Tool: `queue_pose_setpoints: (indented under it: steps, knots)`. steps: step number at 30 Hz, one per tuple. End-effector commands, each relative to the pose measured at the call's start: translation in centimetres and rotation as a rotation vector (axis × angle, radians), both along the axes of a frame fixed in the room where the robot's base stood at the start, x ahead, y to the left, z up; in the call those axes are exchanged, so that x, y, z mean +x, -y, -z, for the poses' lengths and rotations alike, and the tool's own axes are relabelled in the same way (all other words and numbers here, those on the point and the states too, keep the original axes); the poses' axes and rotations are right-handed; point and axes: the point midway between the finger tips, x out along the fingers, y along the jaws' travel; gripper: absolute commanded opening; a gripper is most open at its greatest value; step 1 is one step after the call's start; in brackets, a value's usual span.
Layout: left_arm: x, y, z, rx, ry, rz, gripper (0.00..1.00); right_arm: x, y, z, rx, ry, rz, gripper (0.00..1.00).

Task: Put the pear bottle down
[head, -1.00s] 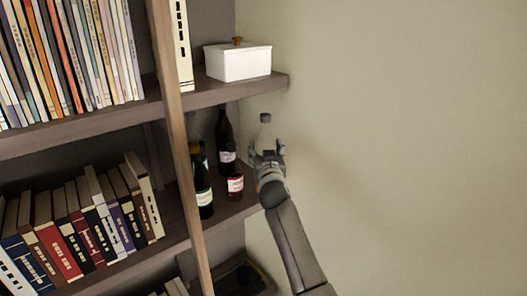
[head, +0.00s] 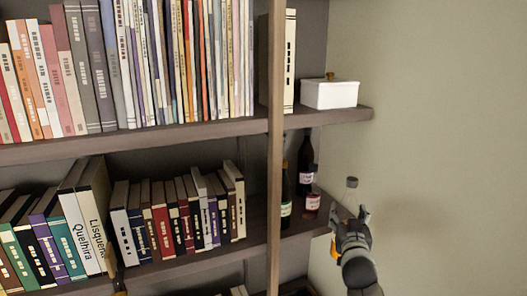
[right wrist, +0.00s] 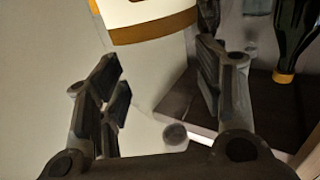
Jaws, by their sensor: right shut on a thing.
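The pear bottle (head: 351,197) is pale and see-through with a grey cap. It stands upright in my right gripper (head: 349,214), just right of the shelf's end, in front of the bare wall. In the right wrist view its white label with an orange band (right wrist: 152,25) shows at the top, between the two fingers of my right gripper (right wrist: 165,85). The fingers are shut on the bottle. A small dark part with orange at the bottom edge of the head view may be my left gripper (head: 119,282); its jaws cannot be made out.
The bottle shelf (head: 300,228) holds a tall dark bottle (head: 306,165), a green bottle (head: 286,195) and a short red-labelled bottle (head: 311,205). A wooden upright (head: 275,150) parts them from the books (head: 160,220). A white lidded box (head: 330,95) stands above. Little bare shelf shows near its right end.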

Motion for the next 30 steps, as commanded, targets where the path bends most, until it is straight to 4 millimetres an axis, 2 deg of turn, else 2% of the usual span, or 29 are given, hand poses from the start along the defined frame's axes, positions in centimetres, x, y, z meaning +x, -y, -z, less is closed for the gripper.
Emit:
queue_pose_setpoints:
  steps: [1, 6, 15, 19, 24, 30]
  knots:
    - [-0.2, 0.0, 1.1, 0.0, -0.003, 0.0, 0.4, -1.6, -0.3, 2.0, -0.002, 0.003, -0.009, 0.0]
    - [-1.3, -0.1, 3.0, 0.002, -0.021, 0.0, 0.4, -6.5, -1.4, 6.0, -0.003, 0.004, -0.04, 0.0]
    - [-2.5, -0.1, 6.0, 0.003, -0.038, 0.0, 0.4, -15.7, -3.8, 11.1, 0.001, 0.004, -0.106, 0.0]
    - [-2.4, -0.1, 7.3, 0.004, -0.036, 0.0, 0.4, -19.7, -4.8, 12.5, 0.0, 0.003, -0.136, 0.0]
    - [-1.9, -0.1, 8.7, 0.002, -0.03, 0.0, 0.4, -24.4, -5.9, 13.2, 0.0, 0.005, -0.17, 0.0]
    - [-1.6, -0.1, 9.5, 0.002, -0.025, 0.0, 0.4, -27.7, -6.6, 13.3, -0.001, 0.006, -0.192, 0.0]
